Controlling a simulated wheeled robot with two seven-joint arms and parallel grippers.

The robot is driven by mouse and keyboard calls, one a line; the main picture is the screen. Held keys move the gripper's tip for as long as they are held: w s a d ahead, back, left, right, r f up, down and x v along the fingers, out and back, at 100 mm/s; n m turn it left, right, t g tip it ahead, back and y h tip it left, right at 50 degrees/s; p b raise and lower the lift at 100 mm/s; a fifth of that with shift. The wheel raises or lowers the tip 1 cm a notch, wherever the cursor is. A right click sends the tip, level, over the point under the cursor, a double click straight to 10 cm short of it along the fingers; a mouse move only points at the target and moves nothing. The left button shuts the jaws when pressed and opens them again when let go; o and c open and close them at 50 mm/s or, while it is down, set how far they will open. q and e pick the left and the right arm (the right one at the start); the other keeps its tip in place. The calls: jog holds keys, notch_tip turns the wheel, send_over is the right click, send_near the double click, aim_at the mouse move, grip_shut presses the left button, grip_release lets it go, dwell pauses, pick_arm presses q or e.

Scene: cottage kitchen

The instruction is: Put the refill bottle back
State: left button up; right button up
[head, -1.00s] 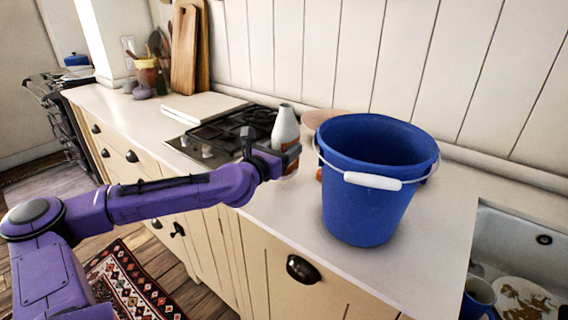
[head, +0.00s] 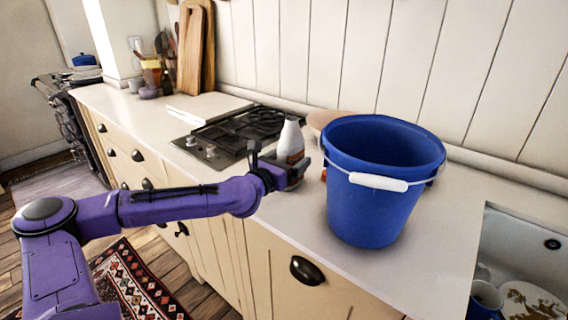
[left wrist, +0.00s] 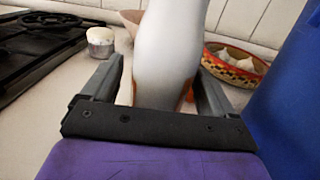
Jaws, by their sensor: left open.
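The refill bottle (head: 291,138) is white with an orange-brown label and is upright over the counter, between the hob and the blue bucket. Its lower part is hidden behind my left gripper (head: 281,166) in the head view. In the left wrist view, the bottle (left wrist: 170,45) fills the space between the two fingers of my left gripper (left wrist: 160,78), its top cut off by the frame. The fingers are open, one on each side of the bottle. I cannot tell whether either touches it. My right gripper is not in view.
A blue bucket (head: 368,205) stands close on the right. A patterned bowl of garlic (left wrist: 236,67) and a small white-topped jar (left wrist: 101,42) stand beyond the gripper. The hob (head: 232,132) is to the left, the sink (head: 522,242) at far right.

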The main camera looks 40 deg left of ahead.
pick_arm(q)
jog(key=s+p, duration=0.2)
jog(key=s, duration=1)
jog(key=shift+s, duration=0.1)
